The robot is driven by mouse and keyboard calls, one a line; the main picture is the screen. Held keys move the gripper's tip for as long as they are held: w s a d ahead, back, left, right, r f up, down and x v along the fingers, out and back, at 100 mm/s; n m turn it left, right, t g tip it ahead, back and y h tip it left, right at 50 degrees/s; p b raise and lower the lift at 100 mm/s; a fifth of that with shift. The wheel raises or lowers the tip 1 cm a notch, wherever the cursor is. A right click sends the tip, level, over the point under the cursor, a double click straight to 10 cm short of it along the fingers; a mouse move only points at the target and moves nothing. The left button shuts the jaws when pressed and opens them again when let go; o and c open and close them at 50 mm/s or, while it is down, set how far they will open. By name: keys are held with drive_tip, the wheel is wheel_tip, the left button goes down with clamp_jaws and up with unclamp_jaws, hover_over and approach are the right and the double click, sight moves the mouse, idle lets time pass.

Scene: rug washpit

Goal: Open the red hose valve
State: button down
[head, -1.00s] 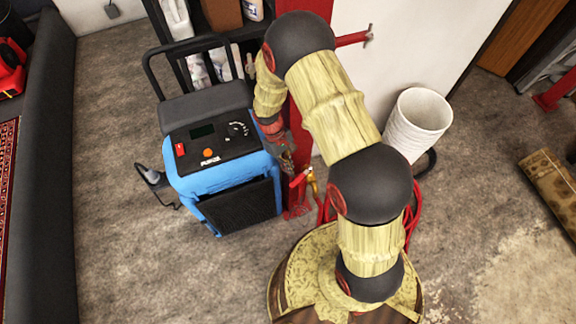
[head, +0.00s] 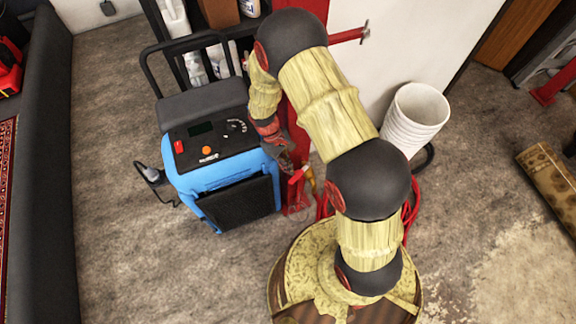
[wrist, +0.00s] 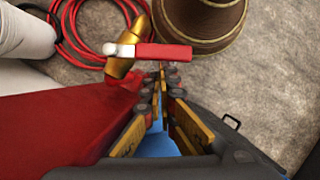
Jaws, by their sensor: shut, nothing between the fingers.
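The red hose valve shows in the wrist view as a red lever (wrist: 165,53) on a brass body (wrist: 122,62) with a silver nut. The lever points to the right across the picture, just beyond my fingertips. In the head view the valve's red lever (head: 297,182) is small, beside the blue machine and partly hidden by my arm. My gripper (wrist: 161,72) is shut and empty, with its tips right at the lever's near side. I cannot tell whether they touch it. In the head view my gripper (head: 283,158) is just above the valve.
A red post (wrist: 65,125) stands close to my gripper on the left. A coiled red hose (wrist: 72,28) lies on the floor beyond the valve. A blue machine (head: 222,178) stands left of my gripper. White stacked buckets (head: 415,115) stand by the wall.

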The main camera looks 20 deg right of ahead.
sight(299, 177)
drive_tip(key=shift+s, duration=0.15)
drive_tip(key=s+n, duration=0.1)
drive_tip(key=n, duration=0.1)
drive_tip(key=s+n+t+h+p, duration=0.1)
drive_tip(key=n, duration=0.1)
drive_tip(key=shift+s+d+r+p, duration=0.1)
drive_tip(key=shift+s+p, duration=0.2)
drive_tip(key=shift+s, duration=0.1)
drive_tip(key=shift+s+d+n+t+h+b, duration=0.15)
drive_tip(key=shift+s+d+n+t+h, duration=0.2)
drive_tip(key=shift+s+n, duration=0.55)
drive_tip(key=shift+s+d+n+t+h+b, duration=0.15)
drive_tip(key=shift+s+d+n+t, duration=0.3)
drive_tip(key=shift+n, duration=0.75)
drive_tip(key=shift+s+d, duration=0.1)
drive_tip(key=shift+s, duration=0.05)
drive_tip(key=shift+w+d, duration=0.15)
drive_tip(key=shift+w, duration=0.65)
